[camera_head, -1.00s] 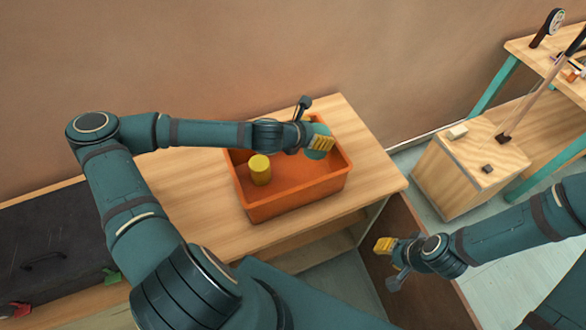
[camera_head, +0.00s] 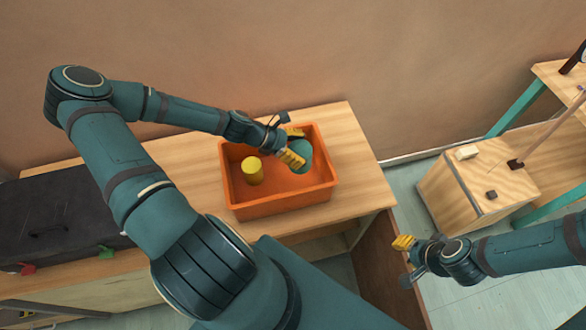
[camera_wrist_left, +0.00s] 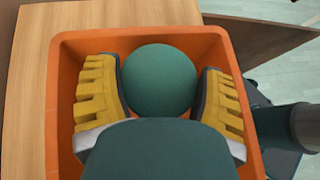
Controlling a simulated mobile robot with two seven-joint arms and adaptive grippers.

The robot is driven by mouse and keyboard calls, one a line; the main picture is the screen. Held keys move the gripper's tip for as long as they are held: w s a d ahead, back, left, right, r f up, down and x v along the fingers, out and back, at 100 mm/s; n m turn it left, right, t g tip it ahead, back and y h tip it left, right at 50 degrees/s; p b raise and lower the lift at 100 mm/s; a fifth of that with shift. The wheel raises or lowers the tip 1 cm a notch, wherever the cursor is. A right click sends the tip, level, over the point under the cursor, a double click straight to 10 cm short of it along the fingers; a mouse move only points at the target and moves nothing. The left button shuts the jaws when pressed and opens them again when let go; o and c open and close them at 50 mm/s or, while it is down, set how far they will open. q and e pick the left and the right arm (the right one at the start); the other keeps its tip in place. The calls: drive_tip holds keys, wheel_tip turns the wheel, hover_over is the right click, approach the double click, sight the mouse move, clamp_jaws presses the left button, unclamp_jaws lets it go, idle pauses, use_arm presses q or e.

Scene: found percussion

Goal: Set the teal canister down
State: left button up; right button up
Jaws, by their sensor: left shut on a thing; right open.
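The teal canister (camera_head: 304,156) is over the right part of the orange bin (camera_head: 280,206), within its outline. My left gripper (camera_head: 293,146) is shut on the canister, with a yellow finger on either side. In the left wrist view the canister's round teal end (camera_wrist_left: 160,78) shows between the two yellow fingers, inside the bin's orange rim (camera_wrist_left: 150,38). Whether the canister touches the bin floor cannot be told. My right gripper (camera_head: 404,258) is open and empty, away to the right of the table.
A yellow cylinder (camera_head: 253,172) stands in the left part of the bin. The bin sits on a wooden table (camera_head: 355,165) against the wall. A dark case (camera_head: 50,215) lies at the left. A wooden box (camera_head: 480,185) with small blocks stands at the right.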

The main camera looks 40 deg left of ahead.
use_arm(q)
wheel_tip(320, 180, down, 3)
drive_tip(key=shift+f, duration=0.1)
drive_tip(key=shift+f+b, duration=0.5)
drive_tip(key=shift+f, duration=1.65)
drive_tip(key=o, duration=1.2)
drive_tip(key=shift+a+r, duration=0.1)
drive_tip(key=shift+r, duration=0.05)
drive_tip(key=p+v, duration=0.1)
drive_tip(key=v, duration=1)
drive_tip(key=shift+s+a+r, duration=0.15)
drive_tip(key=shift+a+r, duration=0.05)
drive_tip(key=shift+a, duration=0.05)
